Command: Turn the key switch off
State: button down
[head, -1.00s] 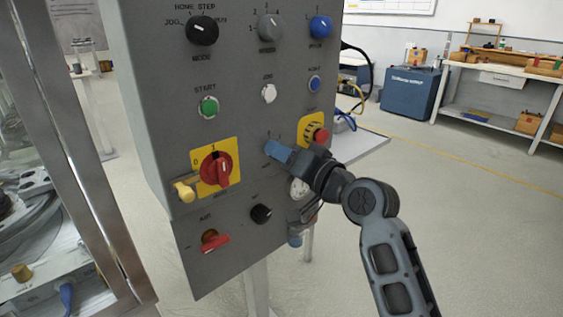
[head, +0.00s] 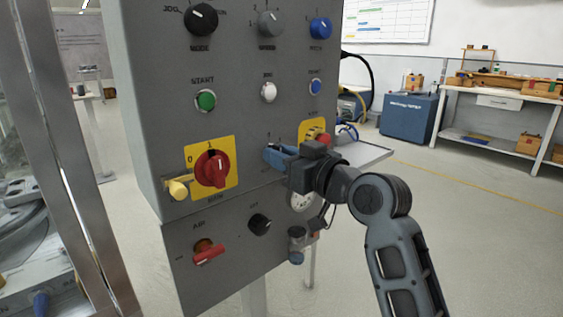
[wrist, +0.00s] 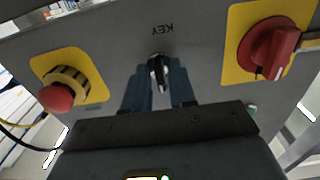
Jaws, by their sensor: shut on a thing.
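The key switch (wrist: 158,69) is a small dark key in the grey control panel, under the label KEY, which reads upside down in the wrist view. My gripper (wrist: 160,84) has its two blue fingers on either side of the key, shut on it. In the head view my gripper (head: 273,153) reaches the panel from the right, and its fingers hide the key there. The key's exact angle against its marks is hard to read.
The red rotary switch on yellow (head: 212,169) with a yellow padlock (head: 177,187) is left of my gripper. The red emergency button (head: 324,140) is close on the right. A black knob (head: 259,224) and gauge (head: 301,201) lie below. Open floor lies right.

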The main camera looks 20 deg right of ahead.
jog(key=shift+f, duration=0.1)
dwell(0.4)
jog(key=c, duration=1.2)
grip_release()
jog(key=v, duration=0.8)
jog(key=shift+w, duration=0.1)
